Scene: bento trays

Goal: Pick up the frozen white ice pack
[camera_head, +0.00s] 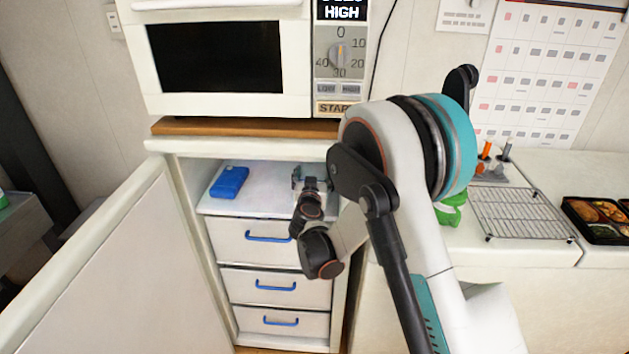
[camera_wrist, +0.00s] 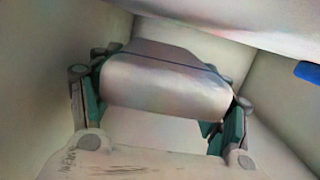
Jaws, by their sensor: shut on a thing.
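In the wrist view a pale, shiny whitish ice pack (camera_wrist: 165,85) with a dark seam lies between the two fingers of my gripper (camera_wrist: 160,108). The fingers press on its left and right sides, so my gripper is shut on it. In the head view my gripper (camera_head: 310,182) reaches into the open compartment under the microwave, at its right side. The ice pack is mostly hidden there behind my gripper and wrist. I cannot tell whether the pack touches the compartment floor.
A blue pack (camera_head: 229,182) lies at the left of the compartment; a blue piece also shows in the wrist view (camera_wrist: 308,71). The open door (camera_head: 130,265) stands at left. Drawers (camera_head: 265,243) are below, the microwave (camera_head: 225,60) above. A wire rack (camera_head: 520,213) is at right.

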